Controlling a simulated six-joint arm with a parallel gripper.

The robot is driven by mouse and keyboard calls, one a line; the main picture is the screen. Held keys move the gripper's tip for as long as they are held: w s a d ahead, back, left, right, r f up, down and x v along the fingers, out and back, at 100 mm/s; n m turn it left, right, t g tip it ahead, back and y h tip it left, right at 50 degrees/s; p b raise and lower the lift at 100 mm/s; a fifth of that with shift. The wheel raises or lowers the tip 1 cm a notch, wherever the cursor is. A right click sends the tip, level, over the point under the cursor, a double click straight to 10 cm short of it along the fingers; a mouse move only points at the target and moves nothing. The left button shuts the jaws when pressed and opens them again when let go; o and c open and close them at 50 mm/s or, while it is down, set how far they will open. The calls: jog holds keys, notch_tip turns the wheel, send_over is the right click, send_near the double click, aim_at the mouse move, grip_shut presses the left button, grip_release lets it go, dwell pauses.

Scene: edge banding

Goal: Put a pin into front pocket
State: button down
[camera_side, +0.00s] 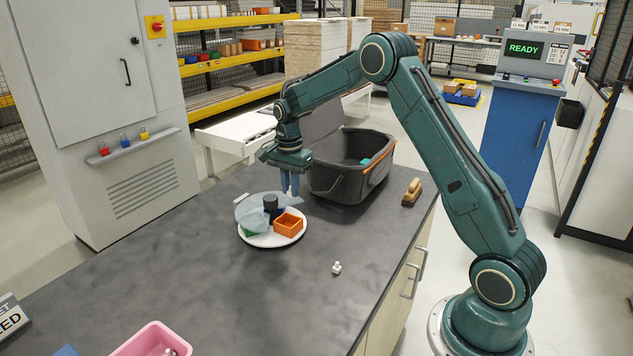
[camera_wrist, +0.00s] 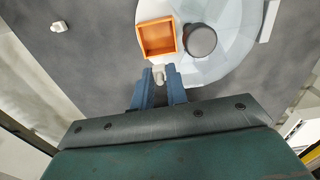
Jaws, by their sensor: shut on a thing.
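A round white turntable (camera_side: 262,240) stands on the dark bench. An orange square pocket (camera_side: 288,225) is on its front right side, open at the top and empty as far as I can see; it also shows in the wrist view (camera_wrist: 157,39). A dark upright cylinder (camera_side: 270,203) stands at the centre, and a translucent cover (camera_side: 248,210) spans much of the rest. A green pocket (camera_side: 248,231) shows partly under it. My gripper (camera_wrist: 158,82) is shut on a small whitish pin (camera_wrist: 158,74). In the wrist view its tips are just beside the orange pocket's near edge.
Another small whitish pin (camera_side: 336,268) lies on the bench. A dark grey bin (camera_side: 345,185) stands close behind the gripper. A brush (camera_side: 412,192) is near the right edge. A pink tray (camera_side: 150,340) is at the front left. The bench's left middle is clear.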

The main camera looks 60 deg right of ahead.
jog(key=shift+f, duration=0.7)
jog(key=c, duration=1.3)
grip_release()
jog(key=shift+r, duration=0.15)
notch_tip(320, 180, up, 14)
jog(key=shift+f, duration=0.2)
